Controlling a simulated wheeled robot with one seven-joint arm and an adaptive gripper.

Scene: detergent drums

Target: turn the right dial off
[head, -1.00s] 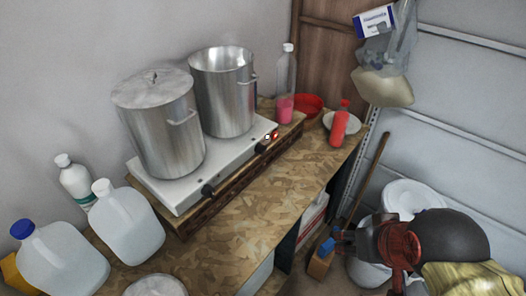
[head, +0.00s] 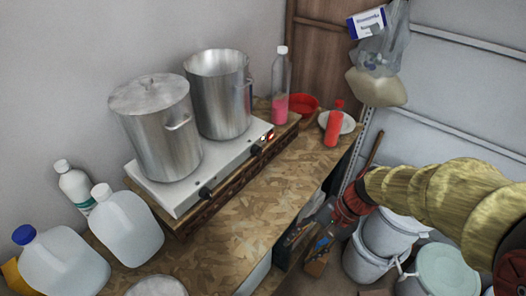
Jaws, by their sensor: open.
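The right dial (head: 256,150) is a small black knob on the front edge of the white two-burner hot plate (head: 222,172), close to a lit red light (head: 270,137). The dial's exact turn is too small to tell. The left dial (head: 205,193) is a similar black knob nearer the front-left corner. My gripper (head: 316,228) is open at the lower right, beyond the bench's front edge and apart from the dial. Its fingers are dark and hard to make out against the clutter under the bench.
A lidded pot (head: 160,130) and an open pot (head: 219,95) stand on the hot plate. A pink-liquid bottle (head: 281,85), a red bowl (head: 303,108) and a red bottle (head: 334,125) stand behind right. Jugs (head: 124,226) stand left. The bench front (head: 240,220) is clear.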

